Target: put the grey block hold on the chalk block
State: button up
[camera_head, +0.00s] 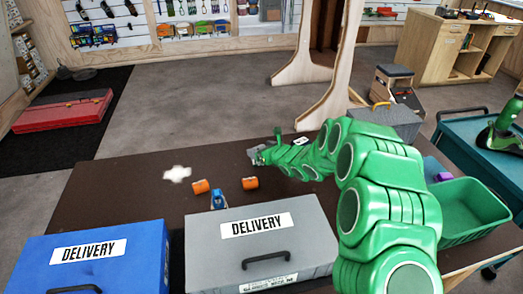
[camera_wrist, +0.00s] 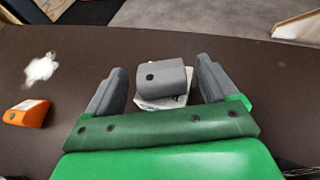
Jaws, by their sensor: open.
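The grey block hold (camera_wrist: 162,76) is a rounded grey piece with a dark bolt hole. It sits over the white chalk block (camera_wrist: 165,104), whose lower edge shows beneath it, and appears to rest on it. My gripper (camera_wrist: 160,66) is open, with one grey finger on each side of the hold and a visible gap on both sides. In the head view, my gripper (camera_head: 256,153) is low over the brown table, and the hold and chalk block cannot be told apart there.
Orange holds (camera_head: 201,186) (camera_head: 250,183), a blue piece (camera_head: 218,199) and a white chalk patch (camera_head: 177,174) lie on the table (camera_head: 110,190). Blue (camera_head: 95,262) and grey (camera_head: 215,235) delivery boxes stand in front. A green bin (camera_head: 470,205) is at right. The table's far left is clear.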

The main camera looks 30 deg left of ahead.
jog(key=v, duration=1.1)
jog(key=shift+s+d, duration=0.15)
jog(key=shift+d, duration=0.2)
jog(key=shift+r, duration=0.15)
